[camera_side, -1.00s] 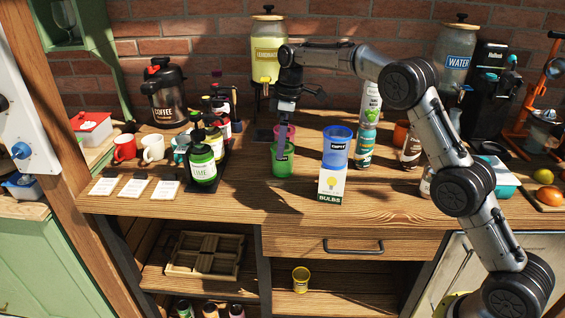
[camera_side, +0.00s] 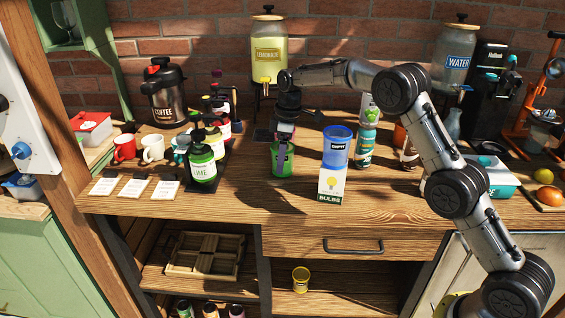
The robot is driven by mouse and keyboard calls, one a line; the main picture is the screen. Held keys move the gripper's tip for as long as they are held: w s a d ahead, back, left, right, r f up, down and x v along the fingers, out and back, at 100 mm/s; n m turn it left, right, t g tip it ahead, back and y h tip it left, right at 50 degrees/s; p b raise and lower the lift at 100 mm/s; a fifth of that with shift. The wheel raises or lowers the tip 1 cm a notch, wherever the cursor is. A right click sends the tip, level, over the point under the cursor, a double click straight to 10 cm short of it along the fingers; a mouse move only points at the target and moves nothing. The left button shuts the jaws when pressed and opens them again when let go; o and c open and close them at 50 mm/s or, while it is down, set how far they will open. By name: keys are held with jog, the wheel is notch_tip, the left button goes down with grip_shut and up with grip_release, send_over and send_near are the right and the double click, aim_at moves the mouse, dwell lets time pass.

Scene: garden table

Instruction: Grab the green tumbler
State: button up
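The green tumbler (camera_side: 290,166) stands upright on the wooden counter, left of the blue tumbler (camera_side: 337,147). My gripper (camera_side: 282,152) points down right at the green tumbler, its fingers level with the tumbler's upper part and covering much of its rim and label. The picture is too small to show whether the fingers are around the tumbler, inside its rim or pressed on it, or how far apart they are.
A lime bottle (camera_side: 202,168) and other bottles stand left. A teal can (camera_side: 365,149) stands further right. The lemonade dispenser (camera_side: 268,55) is behind. The counter in front is clear.

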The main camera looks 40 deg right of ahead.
jog(key=c, duration=0.7)
jog(key=shift+r, duration=0.15)
